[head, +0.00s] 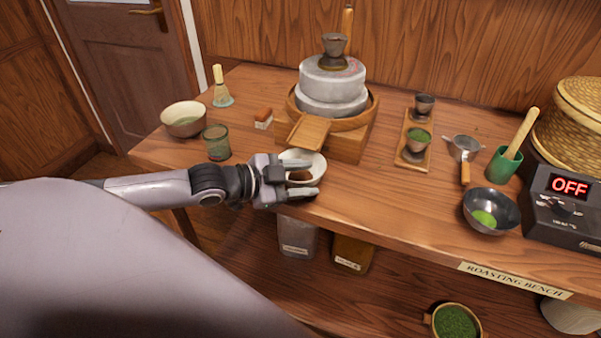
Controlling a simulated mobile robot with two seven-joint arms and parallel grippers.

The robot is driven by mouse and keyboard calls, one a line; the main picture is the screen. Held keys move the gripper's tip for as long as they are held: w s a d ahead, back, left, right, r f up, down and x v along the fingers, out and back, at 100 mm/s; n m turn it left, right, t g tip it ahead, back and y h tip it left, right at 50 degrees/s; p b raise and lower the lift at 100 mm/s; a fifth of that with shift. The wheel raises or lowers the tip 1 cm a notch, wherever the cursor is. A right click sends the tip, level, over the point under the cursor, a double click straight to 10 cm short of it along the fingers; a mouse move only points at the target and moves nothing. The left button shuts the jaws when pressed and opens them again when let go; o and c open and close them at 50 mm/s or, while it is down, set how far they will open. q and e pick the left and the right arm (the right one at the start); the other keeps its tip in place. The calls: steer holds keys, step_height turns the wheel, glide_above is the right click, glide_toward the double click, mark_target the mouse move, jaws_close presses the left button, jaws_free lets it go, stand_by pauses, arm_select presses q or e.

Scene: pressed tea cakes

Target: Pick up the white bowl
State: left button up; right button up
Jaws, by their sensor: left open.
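The white bowl (314,160) stands on the wooden bench, just in front of the stone mill's wooden spout. My left gripper (315,178) reaches in from the left at the bowl. Its jaws are open, with one finger over the near side of the bowl and the other toward its far side. The gripper hides part of the bowl's left and near rim. I cannot tell whether the fingers touch it. My right gripper is not in view.
The stone mill (332,82) stands right behind the bowl. A green glass cup (216,142) and a beige bowl (183,119) stand to the left. A dark bowl (490,211) and a roasting unit (567,215) are at the right.

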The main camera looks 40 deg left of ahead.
arm_select(q)
steer(key=shift+w+d+f, duration=0.2)
steer(key=shift+w+d, duration=0.15)
steer(key=shift+w, duration=0.25)
steer(key=shift+c, duration=0.3)
jaws_close()
steer(key=shift+r, duration=0.1)
